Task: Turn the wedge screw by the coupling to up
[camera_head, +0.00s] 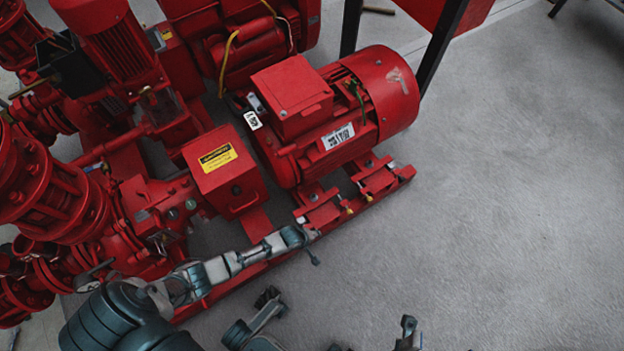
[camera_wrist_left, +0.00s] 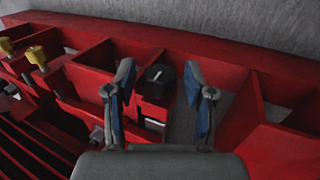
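A black round screw head with a white pointer line (camera_wrist_left: 159,80) sits on the red base frame in the left wrist view. Its line points nearly up in that picture, leaning slightly right. My left gripper (camera_head: 312,247) is at the near edge of the motor's base frame. In the wrist view its two fingers are apart, one on each side of the black head, with visible gaps. In the head view the gripper hides this screw. The coupling is hidden under a red guard box (camera_head: 224,172) with a yellow label. My right gripper (camera_head: 338,315) shows partly at the bottom edge, fingers spread and empty.
Yellow-headed screws (camera_wrist_left: 38,58) stand on the frame to the left in the wrist view. Red pumps and pipes (camera_head: 60,190) crowd the left. The grey floor (camera_head: 500,200) is clear on the right.

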